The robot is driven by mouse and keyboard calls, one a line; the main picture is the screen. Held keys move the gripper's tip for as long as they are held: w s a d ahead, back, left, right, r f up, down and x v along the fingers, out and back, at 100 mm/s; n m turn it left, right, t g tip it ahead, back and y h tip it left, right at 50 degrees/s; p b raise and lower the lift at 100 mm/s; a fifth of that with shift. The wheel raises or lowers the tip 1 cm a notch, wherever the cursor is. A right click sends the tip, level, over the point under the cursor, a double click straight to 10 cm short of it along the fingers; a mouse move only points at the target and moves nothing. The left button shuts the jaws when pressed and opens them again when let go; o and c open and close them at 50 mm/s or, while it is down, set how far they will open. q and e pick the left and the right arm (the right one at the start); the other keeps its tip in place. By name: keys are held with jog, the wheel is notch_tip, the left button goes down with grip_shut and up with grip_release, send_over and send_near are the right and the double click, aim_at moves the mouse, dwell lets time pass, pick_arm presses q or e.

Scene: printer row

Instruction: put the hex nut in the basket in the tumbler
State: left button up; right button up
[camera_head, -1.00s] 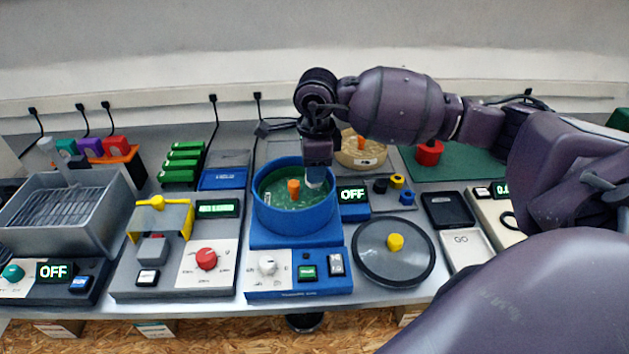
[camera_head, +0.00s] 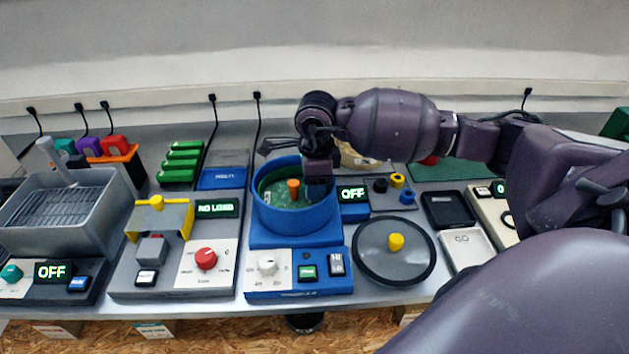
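The tumbler is a blue round bowl (camera_head: 295,222) on a blue base, with green filling and an orange centre post (camera_head: 293,188). My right gripper (camera_head: 317,188) points down into the right side of the bowl, its tips low near the filling. I cannot tell whether its fingers are open or shut, or whether they hold anything. A small pale thing (camera_head: 267,198) lies at the left inside the bowl; it is too small to tell what it is. I cannot make out a hex nut. A wire basket (camera_head: 45,200) sits in the grey tank at the left. My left gripper is not in view.
A round grey lid with a yellow knob (camera_head: 396,242) lies right of the tumbler. A tan round bowl stands behind my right arm, mostly hidden. A yellow-and-grey device (camera_head: 160,219) stands to the left, with green blocks (camera_head: 182,162) behind it.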

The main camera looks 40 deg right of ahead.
jog(key=shift+r, duration=0.15)
jog(key=shift+r, duration=0.3)
notch_tip(320, 180, up, 11)
jog(key=shift+s+r, duration=0.2)
jog(key=shift+s, duration=0.05)
jog(key=shift+s, duration=0.1)
dwell(0.5)
